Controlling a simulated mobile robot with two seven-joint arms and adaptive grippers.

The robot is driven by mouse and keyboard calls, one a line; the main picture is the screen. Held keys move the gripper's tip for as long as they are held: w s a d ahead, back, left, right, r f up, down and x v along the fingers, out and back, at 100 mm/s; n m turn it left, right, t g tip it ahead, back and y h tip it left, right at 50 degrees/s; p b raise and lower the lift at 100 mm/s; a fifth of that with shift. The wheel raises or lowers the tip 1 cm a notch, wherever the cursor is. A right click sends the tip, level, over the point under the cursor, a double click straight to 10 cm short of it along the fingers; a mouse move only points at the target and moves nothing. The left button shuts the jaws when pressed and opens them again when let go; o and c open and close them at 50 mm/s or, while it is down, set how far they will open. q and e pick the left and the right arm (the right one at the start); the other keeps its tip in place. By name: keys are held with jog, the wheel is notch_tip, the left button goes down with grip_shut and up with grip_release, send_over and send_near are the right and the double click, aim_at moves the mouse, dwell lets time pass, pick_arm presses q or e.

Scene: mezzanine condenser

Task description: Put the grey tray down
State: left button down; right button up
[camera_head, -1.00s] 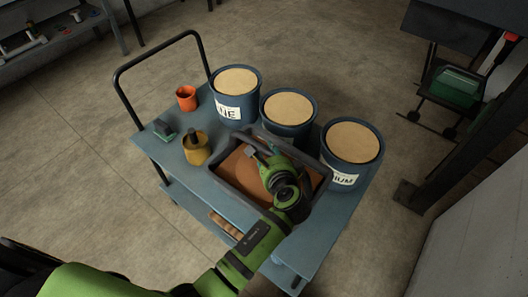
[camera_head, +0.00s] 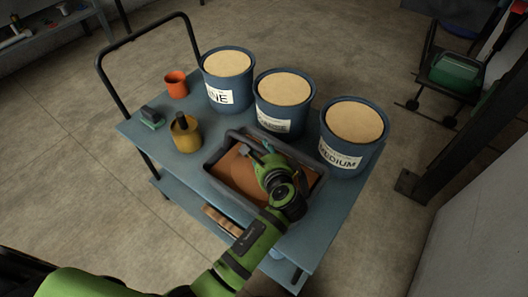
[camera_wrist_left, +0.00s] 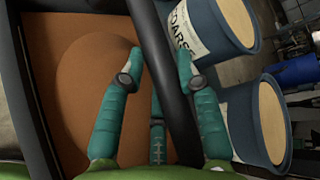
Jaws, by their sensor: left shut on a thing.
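The grey tray (camera_head: 228,191), a dark rimmed box with a brown fill inside, is over the front middle of the blue cart top (camera_head: 320,232). Whether its base touches the cart top is hidden. My left gripper (camera_head: 259,152) reaches over the tray from the front and is shut on its far-side bar. In the left wrist view the two green fingers (camera_wrist_left: 160,64) are on either side of the dark bar (camera_wrist_left: 155,40), with the brown fill (camera_wrist_left: 75,90) to the left. My right gripper is not in view.
Three blue buckets with tan tops, left (camera_head: 214,80), middle (camera_head: 272,118) and right (camera_head: 345,150), stand along the cart's back edge, close behind the tray. A yellow pot (camera_head: 187,138), orange cup (camera_head: 176,87) and green-grey block (camera_head: 151,117) are to the left.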

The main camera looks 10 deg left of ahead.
pick_arm(q)
jog(key=shift+w+r, duration=0.15)
jog(key=shift+r, duration=0.15)
jog(key=c, duration=1.3)
grip_release()
jog(key=shift+s+f, duration=0.2)
jog(key=shift+f, duration=0.35)
jog(key=o, duration=0.4)
jog(key=shift+r, duration=0.1)
jog(key=shift+s, duration=0.1)
jog(key=shift+r, duration=0.1)
